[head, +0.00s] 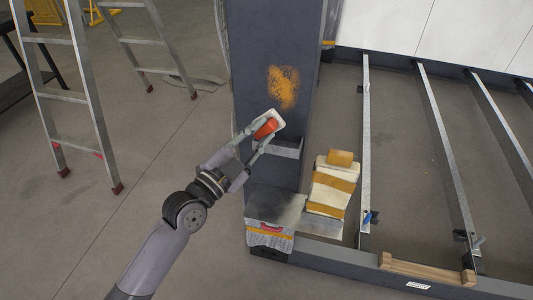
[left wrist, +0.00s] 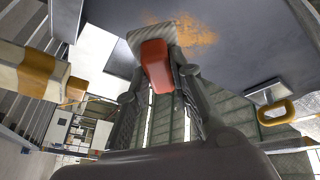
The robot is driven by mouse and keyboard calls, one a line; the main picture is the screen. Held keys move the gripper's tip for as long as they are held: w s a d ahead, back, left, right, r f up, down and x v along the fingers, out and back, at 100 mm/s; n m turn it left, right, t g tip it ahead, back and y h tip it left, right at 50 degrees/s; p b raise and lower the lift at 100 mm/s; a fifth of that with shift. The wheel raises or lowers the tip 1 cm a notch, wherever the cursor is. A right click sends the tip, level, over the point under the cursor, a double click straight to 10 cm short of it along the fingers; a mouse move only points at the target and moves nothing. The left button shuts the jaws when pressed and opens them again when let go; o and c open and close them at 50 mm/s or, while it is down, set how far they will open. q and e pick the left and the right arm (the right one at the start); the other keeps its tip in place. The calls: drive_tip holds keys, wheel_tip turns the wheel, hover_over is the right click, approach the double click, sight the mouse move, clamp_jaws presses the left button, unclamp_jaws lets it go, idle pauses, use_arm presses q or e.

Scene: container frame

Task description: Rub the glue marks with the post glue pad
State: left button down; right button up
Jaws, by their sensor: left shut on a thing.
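The glue marks (head: 283,87) are a speckled orange patch on the dark grey post (head: 260,45) in the head view. They also show as an orange smear (left wrist: 190,32) at the top of the left wrist view. My left gripper (head: 258,134) is shut on the post glue pad, which has a red-orange grip (head: 266,128) and a pale flat face (head: 277,116). The pad is a little below the marks, in front of the post. In the left wrist view the pad's red grip (left wrist: 157,65) sits between the fingers. Whether the pad touches the post is unclear. My right gripper is out of view.
A grey bracket (head: 285,148) juts from the post below the pad. White bundles with orange bands (head: 330,190) stand right of the post's foot. Metal rails (head: 366,130) cross the frame at right. A stepladder (head: 75,90) stands at left, with bare floor between.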

use_arm(q)
drive_tip(key=w, duration=0.1)
drive_tip(key=w+t+b, duration=0.1)
drive_tip(key=w, duration=0.1)
drive_tip(key=w+r+n+t+y+b, duration=0.1)
drive_tip(key=w, duration=0.1)
drive_tip(key=shift+a, duration=0.35)
drive_tip(key=shift+w+d, duration=0.1)
drive_tip(key=shift+w, duration=0.25)
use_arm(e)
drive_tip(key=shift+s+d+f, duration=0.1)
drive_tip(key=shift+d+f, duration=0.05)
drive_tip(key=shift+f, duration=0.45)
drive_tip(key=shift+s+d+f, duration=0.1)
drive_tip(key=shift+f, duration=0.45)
use_arm(q)
drive_tip(key=shift+w, duration=0.1)
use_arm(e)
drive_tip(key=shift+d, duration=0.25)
use_arm(q)
drive_tip(key=shift+w, duration=0.15)
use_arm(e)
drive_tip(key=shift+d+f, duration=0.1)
use_arm(q)
drive_tip(key=shift+w+d+b, duration=0.3)
drive_tip(key=shift+w+b, duration=0.3)
drive_tip(key=shift+w, duration=0.1)
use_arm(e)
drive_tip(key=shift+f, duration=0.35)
